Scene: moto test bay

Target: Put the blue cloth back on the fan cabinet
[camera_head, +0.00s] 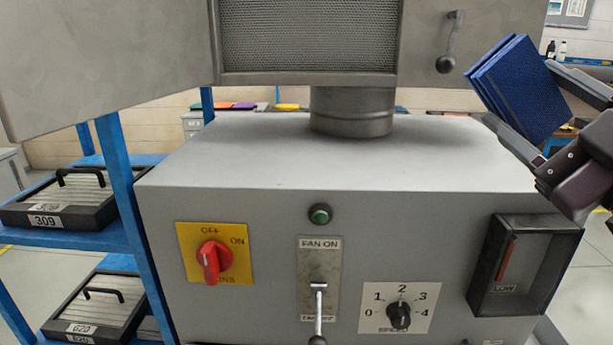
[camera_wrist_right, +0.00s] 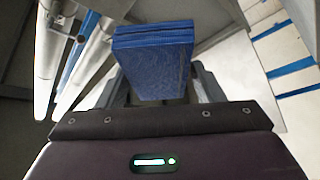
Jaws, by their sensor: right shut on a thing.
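The folded blue cloth (camera_head: 522,88) is held in my right gripper (camera_head: 520,105), at the upper right of the head view. The right gripper is shut on it, with a finger on each side, and the cloth is tilted. The cloth also shows in the right wrist view (camera_wrist_right: 153,62), between the fingers. The grey fan cabinet (camera_head: 250,150) fills the middle of the head view, and its flat top is bare around the round duct (camera_head: 352,110). The cloth is in the air, above and beside the cabinet's right end. My left gripper is not in view.
The metal hood with a mesh panel (camera_head: 310,35) hangs over the cabinet top. Its side panel (camera_head: 100,55) reaches left. A blue rack (camera_head: 122,190) with black-framed filters (camera_head: 70,205) stands left. The cabinet front has a red switch (camera_head: 213,260), lever (camera_head: 319,300), dial (camera_head: 400,315) and gauge (camera_head: 525,265).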

